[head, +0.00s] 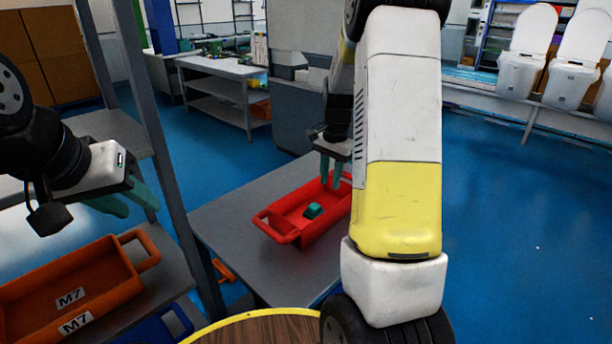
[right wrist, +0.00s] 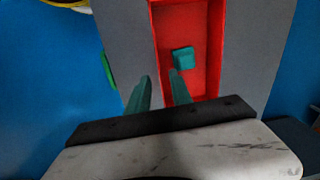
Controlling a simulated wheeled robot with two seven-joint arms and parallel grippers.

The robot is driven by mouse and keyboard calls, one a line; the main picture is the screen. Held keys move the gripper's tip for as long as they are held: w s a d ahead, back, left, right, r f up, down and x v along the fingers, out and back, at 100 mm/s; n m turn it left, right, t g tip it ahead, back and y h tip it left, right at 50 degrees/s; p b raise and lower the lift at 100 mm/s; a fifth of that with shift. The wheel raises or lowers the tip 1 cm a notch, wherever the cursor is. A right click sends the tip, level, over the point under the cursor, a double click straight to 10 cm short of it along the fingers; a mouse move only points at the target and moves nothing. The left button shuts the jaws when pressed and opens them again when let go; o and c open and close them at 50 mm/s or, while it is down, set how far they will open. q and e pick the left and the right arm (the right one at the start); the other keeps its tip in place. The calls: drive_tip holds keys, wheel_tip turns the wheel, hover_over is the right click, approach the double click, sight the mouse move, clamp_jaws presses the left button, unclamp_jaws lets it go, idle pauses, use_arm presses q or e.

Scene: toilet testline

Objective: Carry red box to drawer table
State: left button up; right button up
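The red box (head: 285,235) is an open tray with end handles, resting on a grey table (head: 235,215). A small teal block (head: 313,210) lies inside it. My right gripper (head: 331,172) points down at the box's far end. In the right wrist view, its fingers (right wrist: 160,82) are apart, one outside the left wall of the red box (right wrist: 205,75) and one over its inside; I cannot tell whether they touch it. My left gripper (head: 125,200) is open and empty at the left, above an orange bin. My right arm hides part of the table. I cannot tell which table is the drawer table.
The orange bin (head: 95,280), labelled M7, sits on a rack shelf with a grey upright (head: 150,130). A grey shelved table (head: 225,75) stands at the back. Toilets (head: 520,70) line the back right. Blue floor (head: 500,210) is clear at the right.

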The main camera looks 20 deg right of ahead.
drive_tip(key=s+a+r+n+t+y, duration=0.1)
drive_tip(key=s+a+r+n, duration=0.3)
drive_tip(key=r, duration=0.3)
drive_tip(key=s+a+r+n+t, duration=0.1)
drive_tip(key=s+a+r+t, duration=0.15)
drive_tip(key=s+r, duration=0.35)
drive_tip(key=s+a+r+n+t, duration=0.1)
drive_tip(key=s+a+r+n, duration=0.1)
drive_tip(key=s, duration=0.5)
drive_tip(key=s+a+r+n+t+y, duration=0.1)
drive_tip(key=s+a+r+n, duration=0.1)
drive_tip(key=s+a+n, duration=0.2)
drive_tip(key=s, duration=0.3)
drive_tip(key=shift+a+n, duration=0.25)
drive_tip(key=shift+n, duration=0.05)
drive_tip(key=shift+d, duration=0.1)
